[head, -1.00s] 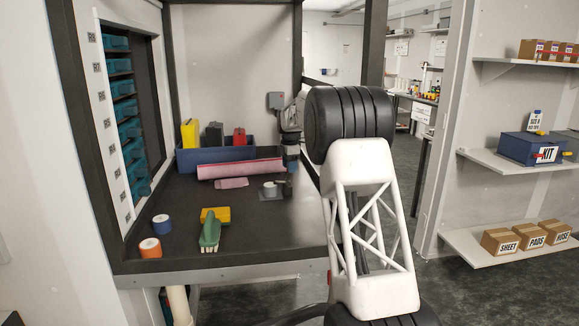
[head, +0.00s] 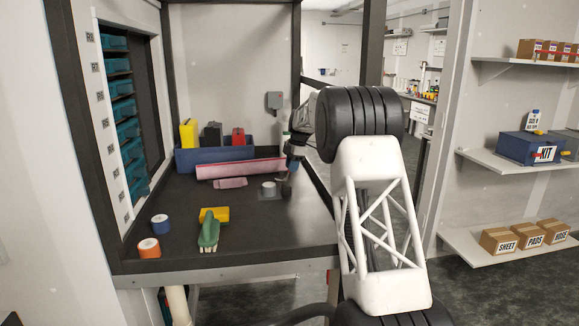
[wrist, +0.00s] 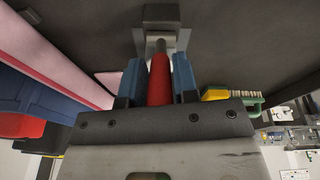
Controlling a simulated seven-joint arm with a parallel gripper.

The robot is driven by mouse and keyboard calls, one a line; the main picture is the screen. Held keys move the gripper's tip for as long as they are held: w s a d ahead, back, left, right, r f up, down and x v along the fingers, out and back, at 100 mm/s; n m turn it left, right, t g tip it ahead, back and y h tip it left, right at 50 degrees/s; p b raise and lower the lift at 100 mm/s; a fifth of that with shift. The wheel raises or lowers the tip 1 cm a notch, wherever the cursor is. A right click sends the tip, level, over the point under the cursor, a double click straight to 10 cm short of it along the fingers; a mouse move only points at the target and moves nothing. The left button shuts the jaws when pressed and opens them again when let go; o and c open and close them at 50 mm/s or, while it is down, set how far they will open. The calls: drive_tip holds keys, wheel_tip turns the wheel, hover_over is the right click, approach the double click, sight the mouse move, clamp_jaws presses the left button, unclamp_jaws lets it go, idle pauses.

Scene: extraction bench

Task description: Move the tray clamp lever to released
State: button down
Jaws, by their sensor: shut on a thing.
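The clamp lever is a red rod (wrist: 159,80) in the wrist view, with a grey metal bracket (wrist: 182,42) and a dark block (wrist: 161,13) at its far end. My gripper (wrist: 158,72) has its two blue fingers on either side of the red rod and is shut on it. No tray can be told apart with certainty.
A dark frame post stands right of the bench.

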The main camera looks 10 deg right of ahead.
drive_tip(key=shift+d+f+y, duration=0.1)
drive_tip(key=shift+d+y, duration=0.15)
drive_tip(key=shift+y, duration=0.15)
drive_tip(key=c, duration=0.9)
unclamp_jaws()
drive_tip(key=shift+v, duration=3.9)
